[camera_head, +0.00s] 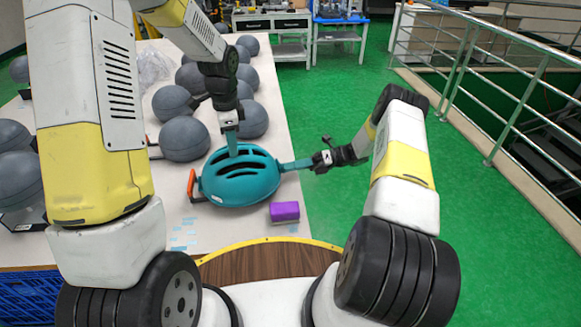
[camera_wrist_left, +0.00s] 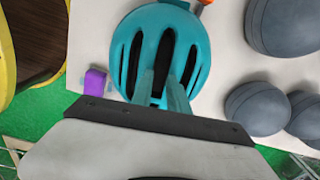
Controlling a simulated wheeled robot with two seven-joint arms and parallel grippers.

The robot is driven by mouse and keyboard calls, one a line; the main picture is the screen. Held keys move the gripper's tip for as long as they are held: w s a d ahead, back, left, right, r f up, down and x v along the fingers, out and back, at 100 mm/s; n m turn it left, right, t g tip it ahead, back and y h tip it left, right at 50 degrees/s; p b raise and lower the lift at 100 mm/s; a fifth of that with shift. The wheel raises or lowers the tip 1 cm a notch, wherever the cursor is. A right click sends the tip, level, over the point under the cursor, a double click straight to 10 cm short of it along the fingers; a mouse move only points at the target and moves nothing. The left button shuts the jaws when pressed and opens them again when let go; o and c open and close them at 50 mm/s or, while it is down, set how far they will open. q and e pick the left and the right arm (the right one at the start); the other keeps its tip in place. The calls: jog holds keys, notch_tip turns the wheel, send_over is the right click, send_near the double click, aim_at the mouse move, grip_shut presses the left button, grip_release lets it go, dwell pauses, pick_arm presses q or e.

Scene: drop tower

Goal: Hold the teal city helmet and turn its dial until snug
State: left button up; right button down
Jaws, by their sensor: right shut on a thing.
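The teal city helmet (camera_head: 240,187) sits on the white table near its right edge, with dark vents on top. It also shows in the left wrist view (camera_wrist_left: 198,62). My left gripper (camera_head: 232,154) points down over the helmet's top; its fingers (camera_wrist_left: 160,82) are apart, in front of the vents. Whether they touch the shell cannot be told. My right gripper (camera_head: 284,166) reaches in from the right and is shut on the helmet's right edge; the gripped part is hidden. The dial cannot be made out. An orange piece (camera_head: 191,183) shows at the helmet's left side.
A purple block (camera_head: 284,211) lies on the table just in front of the helmet. Several grey rounded forms (camera_head: 184,138) stand behind and left. Clear plastic wrap (camera_head: 152,66) lies at the back left. A metal railing (camera_head: 485,90) runs along the right, beyond green floor.

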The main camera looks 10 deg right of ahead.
dwell(0.6)
jog(key=c, duration=1.1)
grip_release()
jog(key=shift+o, duration=0.2)
jog(key=shift+d, duration=0.1)
jog(key=w+d, duration=0.2)
jog(key=d, duration=0.9)
jog(key=shift+d, duration=0.35)
